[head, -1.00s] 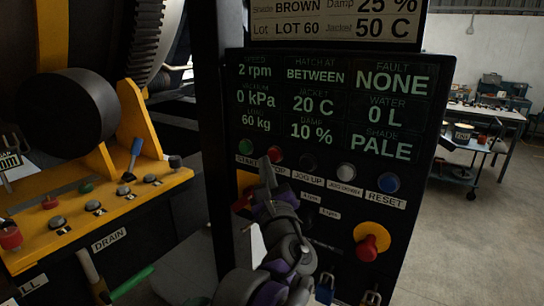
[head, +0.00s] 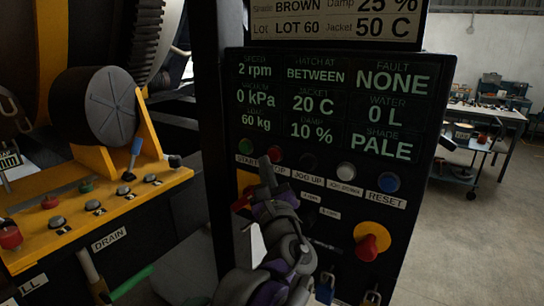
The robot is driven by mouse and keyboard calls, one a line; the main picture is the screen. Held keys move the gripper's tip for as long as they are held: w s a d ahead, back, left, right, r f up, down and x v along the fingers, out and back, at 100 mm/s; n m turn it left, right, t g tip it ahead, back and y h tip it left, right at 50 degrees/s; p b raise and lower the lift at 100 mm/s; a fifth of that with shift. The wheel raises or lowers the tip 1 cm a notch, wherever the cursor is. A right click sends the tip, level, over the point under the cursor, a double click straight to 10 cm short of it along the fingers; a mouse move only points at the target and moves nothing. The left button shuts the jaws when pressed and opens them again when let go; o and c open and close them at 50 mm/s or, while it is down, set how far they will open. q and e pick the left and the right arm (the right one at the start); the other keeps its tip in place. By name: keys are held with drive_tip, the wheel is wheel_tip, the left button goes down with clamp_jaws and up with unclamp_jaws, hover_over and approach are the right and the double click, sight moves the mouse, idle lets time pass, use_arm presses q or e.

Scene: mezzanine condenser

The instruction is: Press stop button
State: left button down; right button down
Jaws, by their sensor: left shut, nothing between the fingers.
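The red stop button (head: 275,154) is on the black control panel (head: 330,170), in the row below the display, just right of the green start button (head: 246,148). Its label is partly covered by my gripper, with only its last letters showing. My left gripper (head: 267,163) is shut and empty, its fingers pointing up at the label, with the tips at the lower left edge of the red button. I cannot tell whether the tips touch it. My right gripper is not in view.
Right of it are a black jog button (head: 308,162), a white button (head: 346,170) and a blue reset button (head: 389,182). A red emergency knob (head: 369,243) on yellow is lower right. A yellow console (head: 90,215) with several controls stands left.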

use_arm(q)
drive_tip(key=shift+w+r, duration=0.1)
idle(0.7)
drive_tip(key=shift+w+d, duration=0.25)
drive_tip(key=shift+w, duration=0.1)
drive_tip(key=shift+s, duration=0.1)
drive_tip(key=shift+w+d+p, duration=0.25)
drive_tip(key=shift+w+p, duration=0.15)
drive_tip(key=shift+p, duration=0.05)
idle(0.5)
drive_tip(key=shift+s+a, duration=0.1)
drive_tip(key=shift+s, duration=0.05)
drive_tip(key=shift+s+a, duration=0.4)
drive_tip(key=shift+s, duration=0.15)
